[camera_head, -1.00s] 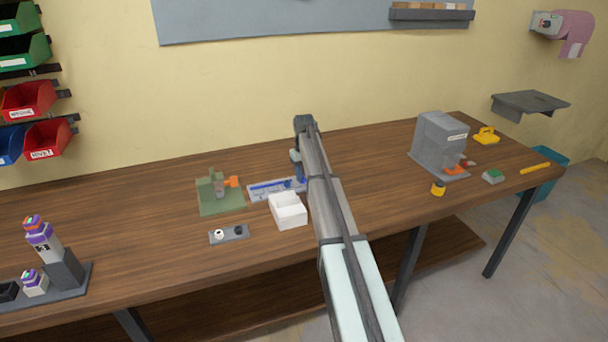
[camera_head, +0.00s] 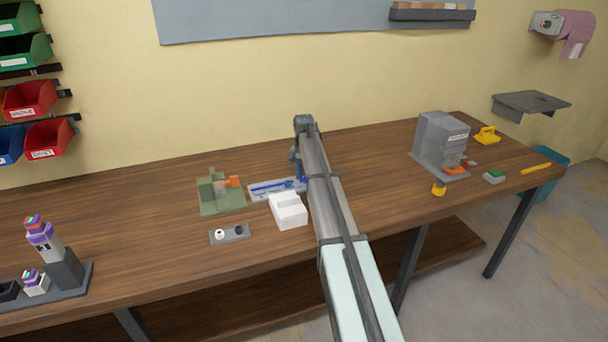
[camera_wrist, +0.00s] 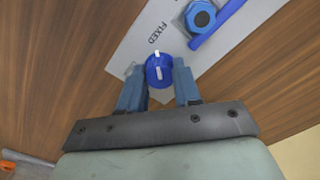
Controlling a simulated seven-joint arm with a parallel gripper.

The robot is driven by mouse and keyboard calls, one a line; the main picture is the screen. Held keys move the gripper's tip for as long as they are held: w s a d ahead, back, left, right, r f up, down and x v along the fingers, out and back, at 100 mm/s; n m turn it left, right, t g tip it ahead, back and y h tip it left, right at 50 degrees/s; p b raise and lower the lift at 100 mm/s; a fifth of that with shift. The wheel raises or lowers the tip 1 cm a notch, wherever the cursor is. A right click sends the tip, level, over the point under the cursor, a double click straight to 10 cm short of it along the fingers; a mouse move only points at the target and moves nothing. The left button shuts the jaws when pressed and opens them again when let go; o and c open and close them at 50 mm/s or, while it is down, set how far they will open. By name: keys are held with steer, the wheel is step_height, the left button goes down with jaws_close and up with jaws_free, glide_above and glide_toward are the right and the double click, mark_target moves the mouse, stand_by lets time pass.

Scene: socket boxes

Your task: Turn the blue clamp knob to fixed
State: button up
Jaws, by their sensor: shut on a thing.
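The blue clamp knob (camera_wrist: 159,70) with a white pointer mark sits on a light grey plate (camera_wrist: 150,35) in the wrist view. The word FIXED is printed on the plate beside the knob. My gripper (camera_wrist: 159,82) is shut on the knob, one blue finger on each side. The pointer mark is roughly upright in the wrist view. In the head view the plate (camera_head: 262,194) lies on the table, and my arm hides its right end and most of the gripper.
A blue octagonal part (camera_wrist: 201,16) and a blue bar (camera_wrist: 222,20) are on the same plate. A white box (camera_head: 289,212) stands in front of the plate, and a green fixture (camera_head: 208,204) stands to its left. A grey machine (camera_head: 440,145) stands further right.

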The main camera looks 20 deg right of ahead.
mark_target(304, 176)
steer(key=shift+m, duration=0.6)
steer(key=o, duration=1.1)
steer(key=shift+c, duration=0.2)
step_height(304, 176, up, 14)
steer(key=shift+f, duration=0.1)
